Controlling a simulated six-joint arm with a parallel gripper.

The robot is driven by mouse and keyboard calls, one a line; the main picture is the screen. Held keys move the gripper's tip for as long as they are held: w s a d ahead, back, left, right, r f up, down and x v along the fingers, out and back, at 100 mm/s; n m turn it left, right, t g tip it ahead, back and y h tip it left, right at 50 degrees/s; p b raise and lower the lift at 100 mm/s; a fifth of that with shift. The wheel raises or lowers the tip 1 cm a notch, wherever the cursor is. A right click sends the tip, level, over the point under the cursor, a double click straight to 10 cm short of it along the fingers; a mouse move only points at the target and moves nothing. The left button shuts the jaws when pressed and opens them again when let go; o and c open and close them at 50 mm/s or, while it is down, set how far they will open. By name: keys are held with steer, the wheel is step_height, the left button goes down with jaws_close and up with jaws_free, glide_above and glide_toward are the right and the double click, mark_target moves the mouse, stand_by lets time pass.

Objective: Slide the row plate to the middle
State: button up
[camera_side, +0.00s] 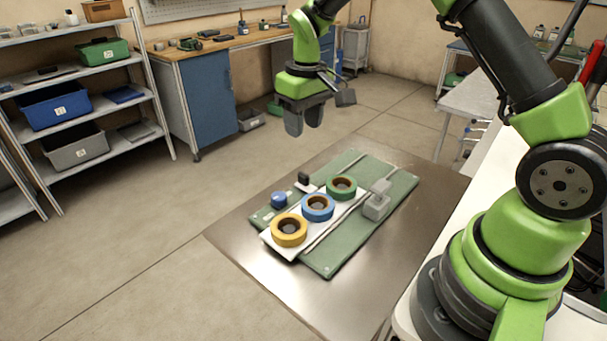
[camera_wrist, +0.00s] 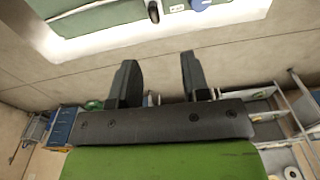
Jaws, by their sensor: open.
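The white row plate (camera_side: 314,232) lies on a green base board (camera_side: 328,262), toward its near left end. It carries a yellow reel (camera_side: 279,237), a blue reel (camera_side: 308,212) and a green reel (camera_side: 332,192) in a line. A small black upright piece (camera_side: 304,179) stands at the plate's far left side; a similar dark piece shows in the wrist view (camera_wrist: 153,12). My gripper (camera_side: 304,125) is open and empty, high above and beyond the board. Its two fingers also show in the wrist view (camera_wrist: 158,68), with nothing between them.
A grey block (camera_side: 376,206) sits on the board's right side, beside thin rails. A blue round piece (camera_side: 279,199) is left of the reels. The metal table (camera_side: 280,290) is clear around the board. Shelves (camera_side: 90,85) and a workbench stand well behind.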

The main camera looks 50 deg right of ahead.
mark_target(304, 173)
steer(key=shift+g, duration=0.3)
steer(key=f, duration=0.2)
steer(key=d+f, duration=0.1)
steer(key=f, duration=0.1)
steer(key=shift+w, duration=0.35)
step_height(304, 173, down, 9)
steer(key=shift+f, duration=0.2)
jaws_close()
